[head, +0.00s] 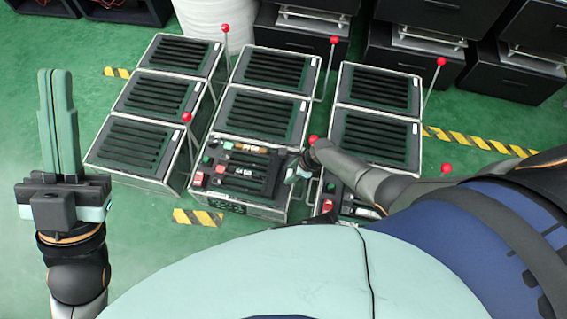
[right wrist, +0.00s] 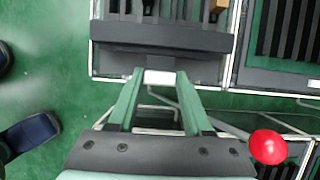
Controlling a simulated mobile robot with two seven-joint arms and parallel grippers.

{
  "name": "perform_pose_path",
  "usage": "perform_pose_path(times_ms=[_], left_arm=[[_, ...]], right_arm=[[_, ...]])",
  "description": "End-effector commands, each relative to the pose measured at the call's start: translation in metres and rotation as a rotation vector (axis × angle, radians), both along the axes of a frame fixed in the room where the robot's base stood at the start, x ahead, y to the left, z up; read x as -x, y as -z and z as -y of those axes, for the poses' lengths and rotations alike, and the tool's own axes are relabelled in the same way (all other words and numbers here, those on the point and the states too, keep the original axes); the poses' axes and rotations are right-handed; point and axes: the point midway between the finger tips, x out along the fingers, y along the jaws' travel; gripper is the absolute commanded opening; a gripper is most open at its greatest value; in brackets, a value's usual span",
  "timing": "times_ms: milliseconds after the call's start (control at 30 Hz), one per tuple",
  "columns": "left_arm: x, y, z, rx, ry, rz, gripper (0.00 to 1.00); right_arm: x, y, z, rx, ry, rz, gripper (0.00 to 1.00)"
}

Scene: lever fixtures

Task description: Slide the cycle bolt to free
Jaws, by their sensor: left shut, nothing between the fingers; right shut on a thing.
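My right gripper (head: 293,173) is at the right side of the front middle panel (head: 240,193). In the right wrist view its two green fingers are shut on a small pale piece (right wrist: 160,77) at the edge of a dark unit. This may be the handle of the cycle bolt; I cannot read a label, and the bolt's travel is hidden. The panel has red and green buttons, dark slots and a brownish bar (head: 250,149). My left gripper (head: 60,120) is shut and empty, raised at the far left, away from the fixtures.
Several slotted black units (head: 275,68) stand in rows on the green floor. Thin rods with red balls (head: 187,117) rise beside them; one red ball (right wrist: 268,147) is close to my right gripper. Dark cabinets (head: 420,45) stand behind.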

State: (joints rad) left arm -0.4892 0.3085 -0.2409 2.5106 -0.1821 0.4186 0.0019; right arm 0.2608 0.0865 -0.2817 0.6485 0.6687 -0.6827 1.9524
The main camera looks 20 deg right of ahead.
Motion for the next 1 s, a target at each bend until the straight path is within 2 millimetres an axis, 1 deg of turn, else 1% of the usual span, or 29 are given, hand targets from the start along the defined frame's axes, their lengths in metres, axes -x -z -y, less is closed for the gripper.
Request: perform_pose_path(times_ms=[33, 100, 500, 533, 700, 800, 1000], left_arm=[[0.000, -0.006, 0.000, -0.004, -0.003, 0.006, 0.00], [0.001, -0.009, -0.001, -0.007, -0.008, 0.011, 0.00], [-0.001, -0.010, -0.003, -0.005, -0.020, 0.011, 0.00], [-0.001, -0.009, -0.003, -0.005, -0.020, 0.010, 0.00], [-0.001, -0.009, -0.003, -0.005, -0.020, 0.009, 0.00], [-0.001, -0.009, -0.002, -0.005, -0.020, 0.007, 0.00], [-0.001, -0.008, -0.002, -0.006, -0.019, 0.006, 0.00]], right_arm=[[-0.005, -0.005, 0.009, 0.009, 0.008, 0.016, 0.00], [-0.002, -0.004, 0.012, 0.008, 0.007, 0.017, 0.00], [0.003, -0.001, 0.014, 0.006, 0.004, 0.014, 0.00], [0.003, -0.001, 0.014, 0.005, 0.005, 0.014, 0.52], [0.004, -0.001, 0.012, 0.003, 0.003, 0.010, 0.71], [0.005, -0.001, 0.011, 0.001, 0.003, 0.009, 0.80], [0.006, 0.000, 0.010, -0.002, 0.002, 0.007, 0.80]])
